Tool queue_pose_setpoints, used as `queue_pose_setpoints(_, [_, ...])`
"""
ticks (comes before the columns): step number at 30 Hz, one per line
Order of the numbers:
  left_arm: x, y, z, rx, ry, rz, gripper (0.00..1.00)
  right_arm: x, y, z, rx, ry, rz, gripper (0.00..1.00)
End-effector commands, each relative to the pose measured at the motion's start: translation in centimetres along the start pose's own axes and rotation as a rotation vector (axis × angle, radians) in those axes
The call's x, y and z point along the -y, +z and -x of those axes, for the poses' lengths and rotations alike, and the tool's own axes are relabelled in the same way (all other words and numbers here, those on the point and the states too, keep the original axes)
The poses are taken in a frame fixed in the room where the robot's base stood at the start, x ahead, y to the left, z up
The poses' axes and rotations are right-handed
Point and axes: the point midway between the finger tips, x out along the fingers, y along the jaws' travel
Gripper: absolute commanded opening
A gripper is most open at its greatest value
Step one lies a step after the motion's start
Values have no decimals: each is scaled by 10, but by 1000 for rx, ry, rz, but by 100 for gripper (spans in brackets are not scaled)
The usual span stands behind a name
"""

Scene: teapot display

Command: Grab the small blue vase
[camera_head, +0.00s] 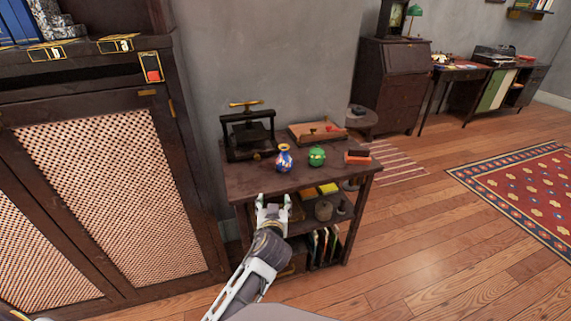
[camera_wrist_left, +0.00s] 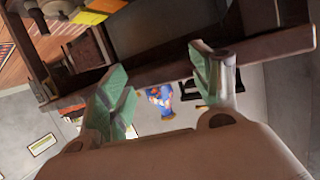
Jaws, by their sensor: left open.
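The small blue vase (camera_head: 284,158) stands upright on the top of a dark wooden table (camera_head: 250,183), near its front edge. It has a narrow neck and gold and red patterning. My left gripper (camera_head: 273,200) is open and empty in front of the table's front edge, nearer to me than the vase and a little left of it. In the left wrist view the vase (camera_wrist_left: 160,98) shows beyond and between the two open green-padded fingers (camera_wrist_left: 165,85), apart from them. My right gripper is in neither view.
A round green pot (camera_head: 317,156) stands just right of the vase. A black press (camera_head: 248,134) is behind left, a wooden tray (camera_head: 318,134) behind right, and a red and dark block (camera_head: 358,156) at the right. Lower shelves hold several items. A tall cabinet (camera_head: 110,200) stands left.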

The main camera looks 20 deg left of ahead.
Motion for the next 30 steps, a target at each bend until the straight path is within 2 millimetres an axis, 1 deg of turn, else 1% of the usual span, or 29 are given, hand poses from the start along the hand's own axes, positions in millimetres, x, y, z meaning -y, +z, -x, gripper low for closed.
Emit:
queue_pose_setpoints(8, [-7,-32,1,-94,0,33,64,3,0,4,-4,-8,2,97])
queue_pose_setpoints(13, [-14,-59,4,-174,4,62,64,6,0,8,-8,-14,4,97])
queue_pose_setpoints(15, [-17,-73,6,-218,7,77,64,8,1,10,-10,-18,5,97])
queue_pose_setpoints(19, [-22,-93,10,-279,14,99,64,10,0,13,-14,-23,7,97])
queue_pose_setpoints(23, [-24,-103,13,-306,17,108,64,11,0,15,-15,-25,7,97])
queue_pose_setpoints(30, [-24,-104,13,-309,17,110,64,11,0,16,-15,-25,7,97])
